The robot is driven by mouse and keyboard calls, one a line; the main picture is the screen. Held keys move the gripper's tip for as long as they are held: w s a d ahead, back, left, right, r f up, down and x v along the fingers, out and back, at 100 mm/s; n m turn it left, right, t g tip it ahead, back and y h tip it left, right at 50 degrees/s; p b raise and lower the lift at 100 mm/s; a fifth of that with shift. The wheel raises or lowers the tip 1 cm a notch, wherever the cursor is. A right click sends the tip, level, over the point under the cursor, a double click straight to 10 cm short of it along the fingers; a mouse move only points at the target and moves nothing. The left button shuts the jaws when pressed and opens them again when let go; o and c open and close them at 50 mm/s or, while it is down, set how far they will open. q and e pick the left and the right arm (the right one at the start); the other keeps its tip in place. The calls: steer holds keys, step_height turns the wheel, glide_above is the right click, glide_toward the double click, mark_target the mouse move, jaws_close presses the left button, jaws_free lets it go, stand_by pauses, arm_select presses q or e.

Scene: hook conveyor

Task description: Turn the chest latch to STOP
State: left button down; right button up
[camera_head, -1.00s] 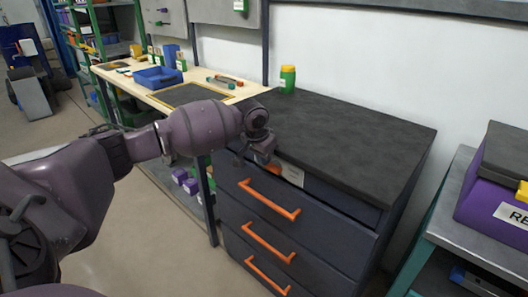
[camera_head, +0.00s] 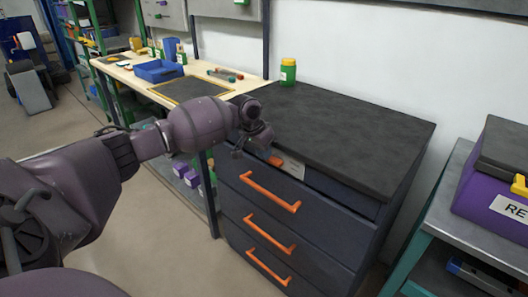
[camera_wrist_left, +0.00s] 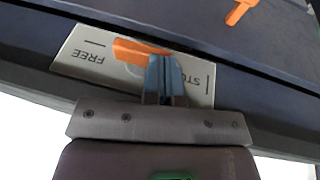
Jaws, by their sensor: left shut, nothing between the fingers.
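The chest latch is an orange lever (camera_wrist_left: 138,50) on a pale plate (camera_wrist_left: 88,57) marked FREE and STOP. In the left wrist view the words are upside down, FREE at left and STOP at right. The lever's visible part lies nearer FREE, and its right end is behind my fingers. My left gripper (camera_wrist_left: 165,75) is shut and empty in front of the plate, between the words; contact with the lever cannot be told. In the head view the latch (camera_head: 276,161) and plate (camera_head: 292,168) show just right of my left gripper (camera_head: 254,150). My right gripper is out of view.
The dark chest (camera_head: 345,240) has orange drawer handles (camera_head: 270,191) below the latch. A green jar (camera_head: 288,72) stands at its back edge. A wooden workbench (camera_head: 215,93) is to the left, and a grey table with a purple box (camera_head: 485,205) to the right.

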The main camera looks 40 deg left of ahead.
arm_select(q)
steer(key=shift+a+f+h+p, duration=0.3)
steer(key=shift+f+h+p, duration=0.1)
steer(key=shift+h, duration=0.1)
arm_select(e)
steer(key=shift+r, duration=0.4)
arm_select(q)
steer(key=shift+r, duration=0.1)
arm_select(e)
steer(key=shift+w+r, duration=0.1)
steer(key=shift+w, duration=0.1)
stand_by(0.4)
